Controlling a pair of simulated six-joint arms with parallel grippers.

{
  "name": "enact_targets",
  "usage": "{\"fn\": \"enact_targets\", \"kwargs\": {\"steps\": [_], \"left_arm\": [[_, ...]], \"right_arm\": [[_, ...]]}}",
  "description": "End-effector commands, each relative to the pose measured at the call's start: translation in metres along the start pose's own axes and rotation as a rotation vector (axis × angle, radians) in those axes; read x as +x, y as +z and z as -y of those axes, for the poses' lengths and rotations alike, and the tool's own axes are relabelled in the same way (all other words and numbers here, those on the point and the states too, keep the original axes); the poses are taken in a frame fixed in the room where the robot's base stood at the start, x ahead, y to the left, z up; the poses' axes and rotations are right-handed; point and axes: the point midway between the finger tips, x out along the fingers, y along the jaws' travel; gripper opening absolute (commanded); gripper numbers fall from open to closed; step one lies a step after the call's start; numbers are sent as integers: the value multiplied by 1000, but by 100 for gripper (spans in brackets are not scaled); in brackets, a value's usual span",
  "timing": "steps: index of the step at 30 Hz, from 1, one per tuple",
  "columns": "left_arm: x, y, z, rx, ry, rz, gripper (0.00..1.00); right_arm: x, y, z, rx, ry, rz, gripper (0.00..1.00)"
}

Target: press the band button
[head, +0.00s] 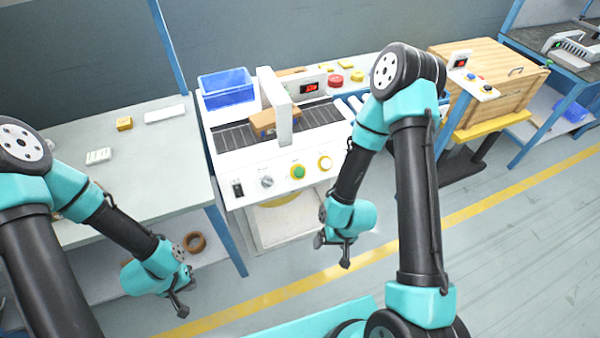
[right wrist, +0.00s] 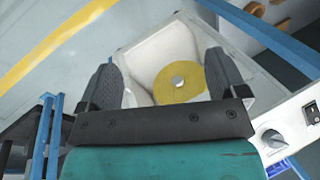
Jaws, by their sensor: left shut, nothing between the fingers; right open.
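The white machine (head: 222,186) stands in the middle of the head view. I cannot read which one is the band button. My right gripper (head: 332,250) is open and empty, below and in front of the panel, apart from the buttons. In the right wrist view the knob (right wrist: 273,138) shows at the lower right. My left gripper (head: 182,298) is shut and empty, low at the left.
A brown block (head: 262,122) lies on the machine under its white arch. A blue bin (head: 226,88) sits behind it. A red button (head: 335,81) is at the back. A yellow disc (right wrist: 180,85) shows below the panel. The left bench (head: 150,170) is mostly clear.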

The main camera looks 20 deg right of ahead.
Motion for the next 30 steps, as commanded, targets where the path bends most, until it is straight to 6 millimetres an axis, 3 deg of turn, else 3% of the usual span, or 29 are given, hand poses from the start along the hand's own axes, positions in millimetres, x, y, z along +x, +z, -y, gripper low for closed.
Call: {"fn": "enact_targets", "kwargs": {"steps": [3,8,14,23,30], "left_arm": [[0,0,0,0,0,0,0],[0,0,0,0,0,0,0],[0,0,0,0,0,0,0],[0,0,0,0,0,0,0],[0,0,0,0,0,0,0]], "right_arm": [[0,0,0,0,0,0,90],[-2,-3,1,-20,0,-3,74],[-14,-24,8,-168,-2,-21,55],[-56,-79,30,-616,8,-66,27],[-100,-119,51,-996,33,-100,4]]}}
